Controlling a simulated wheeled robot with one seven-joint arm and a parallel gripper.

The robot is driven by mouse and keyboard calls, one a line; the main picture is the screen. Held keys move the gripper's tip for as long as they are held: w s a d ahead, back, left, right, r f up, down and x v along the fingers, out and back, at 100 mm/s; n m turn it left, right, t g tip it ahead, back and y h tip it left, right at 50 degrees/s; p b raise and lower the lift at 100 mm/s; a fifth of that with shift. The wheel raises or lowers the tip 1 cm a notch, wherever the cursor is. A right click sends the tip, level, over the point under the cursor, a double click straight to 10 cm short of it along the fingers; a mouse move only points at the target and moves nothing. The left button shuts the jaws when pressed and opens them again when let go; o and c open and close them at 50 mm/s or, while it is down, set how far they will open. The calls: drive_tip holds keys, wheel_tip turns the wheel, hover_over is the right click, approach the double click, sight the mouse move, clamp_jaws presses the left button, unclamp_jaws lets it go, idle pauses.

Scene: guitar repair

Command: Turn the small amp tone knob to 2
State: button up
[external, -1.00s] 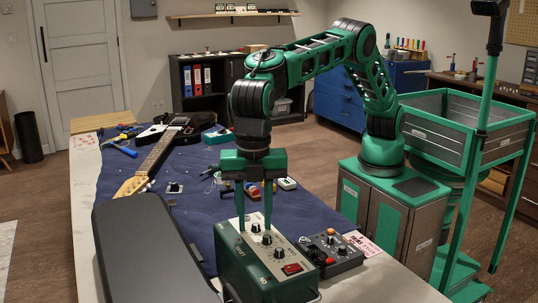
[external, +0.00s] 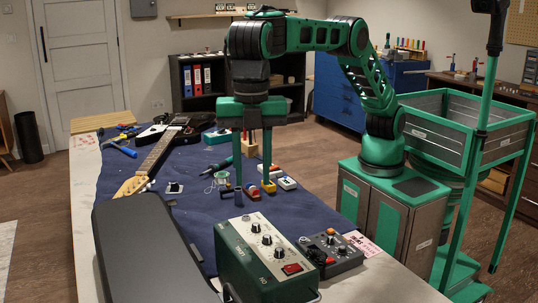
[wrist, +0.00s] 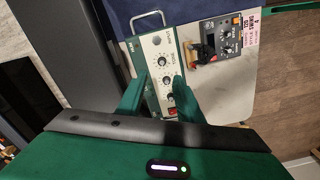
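The small green amp (external: 262,262) stands at the table's near end, with several dark knobs in a row on its pale top panel. A red switch (external: 292,268) sits at the panel's near end.
A dark pedal box (external: 331,253) with small knobs stands right of the amp, beside a pink tag (external: 363,243). A black case (external: 140,245) lies on the left. Behind, a guitar (external: 160,155) and small tools lie on the blue mat (external: 200,208).

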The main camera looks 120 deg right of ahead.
sight(255, 224)
wheel_tip(255, 224, down, 11)
drive_tip(key=m, duration=1.1)
drive_tip(key=shift+s+r+m, duration=0.1)
drive_tip(key=shift+s+m, duration=0.05)
drive_tip(key=shift+m, duration=0.25)
clamp_jaws()
